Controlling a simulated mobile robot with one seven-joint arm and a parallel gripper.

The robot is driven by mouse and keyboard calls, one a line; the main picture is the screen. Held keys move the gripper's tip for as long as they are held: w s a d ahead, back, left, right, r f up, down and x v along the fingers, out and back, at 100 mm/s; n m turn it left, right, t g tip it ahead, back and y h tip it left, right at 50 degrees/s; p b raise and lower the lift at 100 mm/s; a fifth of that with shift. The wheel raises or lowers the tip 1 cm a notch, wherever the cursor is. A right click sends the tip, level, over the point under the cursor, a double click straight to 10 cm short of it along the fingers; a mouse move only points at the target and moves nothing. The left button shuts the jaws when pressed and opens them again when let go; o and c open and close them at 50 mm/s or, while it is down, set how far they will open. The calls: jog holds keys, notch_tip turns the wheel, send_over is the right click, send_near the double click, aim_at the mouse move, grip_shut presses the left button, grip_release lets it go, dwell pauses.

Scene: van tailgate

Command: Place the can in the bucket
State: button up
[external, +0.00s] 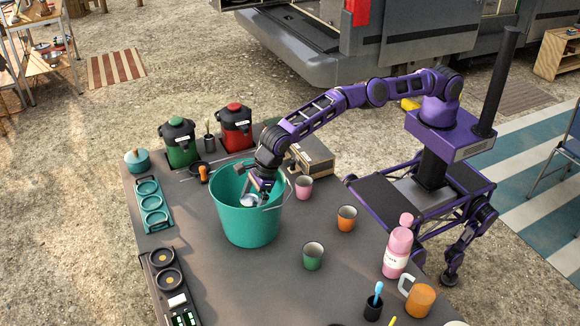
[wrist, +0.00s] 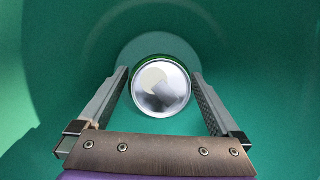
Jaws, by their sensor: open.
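A teal bucket (external: 248,222) stands on the dark table in the external view, and its green inner wall (wrist: 50,60) fills the wrist view. A silver can (wrist: 160,88) is inside the bucket, seen end-on between my gripper's fingers in the wrist view. The can (external: 249,200) also shows just inside the bucket's mouth in the external view. My gripper (wrist: 160,95) reaches down into the bucket, with its two fingers apart on either side of the can. Small gaps seem to show between can and fingers. Whether the can rests on the bucket's floor is hard to tell.
Pink (external: 304,187), orange (external: 347,217) and green cups (external: 313,256) stand right of the bucket. A teal cup rack (external: 152,204) lies to the left. Table front centre is clear.

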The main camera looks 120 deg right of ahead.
jog(key=v, duration=1.2)
jog(key=shift+r, duration=0.2)
jog(key=shift+w, duration=0.1)
